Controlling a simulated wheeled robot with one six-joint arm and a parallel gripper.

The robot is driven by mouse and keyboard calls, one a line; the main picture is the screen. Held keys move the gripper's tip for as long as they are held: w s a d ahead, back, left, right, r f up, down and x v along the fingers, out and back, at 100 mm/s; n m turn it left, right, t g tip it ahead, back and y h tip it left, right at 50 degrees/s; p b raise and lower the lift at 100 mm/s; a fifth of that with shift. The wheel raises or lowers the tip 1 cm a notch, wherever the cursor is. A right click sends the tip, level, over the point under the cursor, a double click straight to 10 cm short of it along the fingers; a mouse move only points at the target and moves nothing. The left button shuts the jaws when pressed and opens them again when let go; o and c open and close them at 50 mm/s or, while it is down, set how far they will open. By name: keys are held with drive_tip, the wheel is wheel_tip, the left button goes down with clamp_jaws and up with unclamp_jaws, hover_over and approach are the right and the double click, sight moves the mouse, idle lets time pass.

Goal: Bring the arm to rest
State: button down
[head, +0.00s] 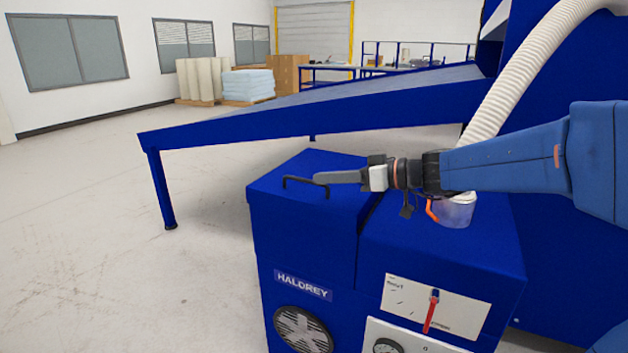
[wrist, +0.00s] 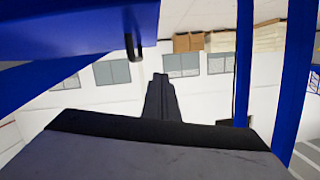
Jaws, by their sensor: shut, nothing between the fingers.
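My arm (head: 515,165) reaches in from the right in the head view, roughly level over the blue HALDREY machine (head: 305,225). My gripper (head: 322,177) points left, its fingers together and empty. Its tips are close to the black bar handle (head: 305,183) on the machine's lid; I cannot tell whether they touch it. In the wrist view the dark fingers (wrist: 160,85) are closed together. A dark handle end (wrist: 133,45) hangs from a blue surface up and to the left of them, apart from them in that picture.
A clear cup-like container (head: 456,212) and an orange lever (head: 432,210) sit under my arm. A red-handled lever (head: 430,312) is on the front panel. A sloping blue chute (head: 330,112) runs behind, and a white hose (head: 520,75) curves above. Floor at left is clear.

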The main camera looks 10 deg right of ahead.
drive_tip(key=shift+v, duration=0.9)
drive_tip(key=s+f+m+g+h, duration=0.4)
drive_tip(key=s+f, duration=0.6)
drive_tip(key=s, duration=0.6)
drive_tip(key=s+d+f+m+h, duration=0.2)
drive_tip(key=s+d+f+h, duration=0.1)
drive_tip(key=s+d+h, duration=0.1)
drive_tip(key=s+d+f+m+h, duration=0.2)
drive_tip(key=s+d+f+h, duration=0.2)
drive_tip(key=d, duration=0.5)
drive_tip(key=shift+s+f+m+h, duration=0.3)
drive_tip(key=shift+s+h, duration=0.2)
drive_tip(key=shift+s, duration=0.8)
drive_tip(key=c, duration=2.5)
unclamp_jaws()
